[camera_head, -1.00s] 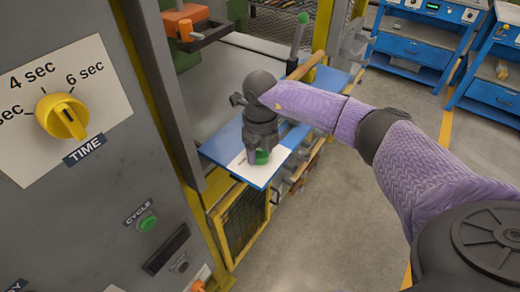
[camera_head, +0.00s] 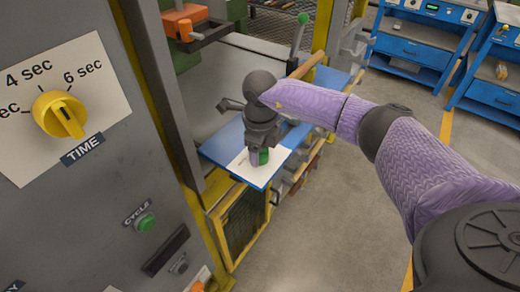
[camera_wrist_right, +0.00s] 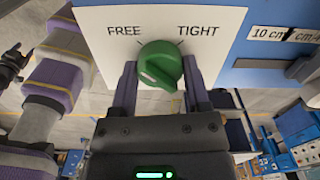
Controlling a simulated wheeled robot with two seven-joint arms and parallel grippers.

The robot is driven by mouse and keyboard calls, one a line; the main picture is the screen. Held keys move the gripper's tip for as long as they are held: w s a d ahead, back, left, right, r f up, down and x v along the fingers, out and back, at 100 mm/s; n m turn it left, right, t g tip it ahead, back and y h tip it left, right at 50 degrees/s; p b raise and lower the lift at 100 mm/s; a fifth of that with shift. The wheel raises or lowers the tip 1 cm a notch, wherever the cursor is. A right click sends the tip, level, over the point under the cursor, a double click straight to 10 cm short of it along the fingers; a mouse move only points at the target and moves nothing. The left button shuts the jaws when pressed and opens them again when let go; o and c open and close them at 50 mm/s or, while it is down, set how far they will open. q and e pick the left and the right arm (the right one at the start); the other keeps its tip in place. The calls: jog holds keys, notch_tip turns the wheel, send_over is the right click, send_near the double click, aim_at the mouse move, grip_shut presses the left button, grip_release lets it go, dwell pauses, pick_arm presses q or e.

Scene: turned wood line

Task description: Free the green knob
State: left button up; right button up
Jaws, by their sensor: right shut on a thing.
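The green knob (camera_wrist_right: 160,66) is on a white plate (camera_wrist_right: 100,32) marked FREE at left and TIGHT at right in the right wrist view. My right gripper (camera_wrist_right: 160,88) is shut on the knob, one finger on each side. In the head view my right gripper (camera_head: 257,156) points down onto the white plate, and part of the green knob (camera_head: 264,157) shows beside its fingers. My left gripper is not in the head view. A dark part (camera_wrist_right: 13,62) at the wrist view's left edge may be it.
The plate lies on a blue panel (camera_head: 222,148) at the machine's side. A grey cabinet with a yellow TIME dial (camera_head: 61,114) and a green CYCLE button (camera_head: 146,223) stands at left. A green-topped lever (camera_head: 299,35) rises behind. Open floor lies at right.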

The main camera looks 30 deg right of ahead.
jog(key=o, duration=1.3)
notch_tip(320, 180, up, 10)
jog(key=shift+p, duration=1)
